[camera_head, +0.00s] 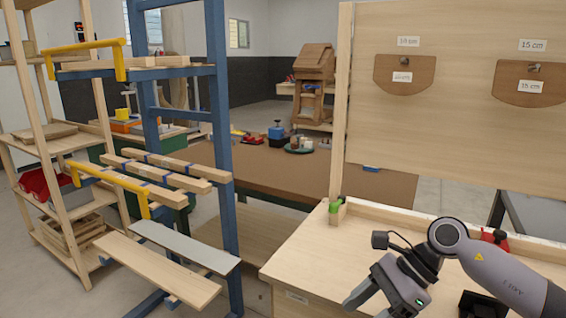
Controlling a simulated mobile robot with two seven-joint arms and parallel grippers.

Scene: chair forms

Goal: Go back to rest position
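My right gripper (364,308) is at the bottom of the head view, above the front part of the wooden workbench (300,265). Its two fingers point down and left and look spread apart, with nothing seen between them. The lower finger is partly cut off by the picture's edge. My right arm comes in from the lower right and bends over the bench. My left gripper is not in view.
Two brown forms (404,73) (526,82) hang on the bench's upright panel (450,135). A small holder with green items (336,209) stands at the bench's back left. A blue rack (221,130) with boards and yellow clamps (85,47) stands left. A brown table (270,175) stands behind.

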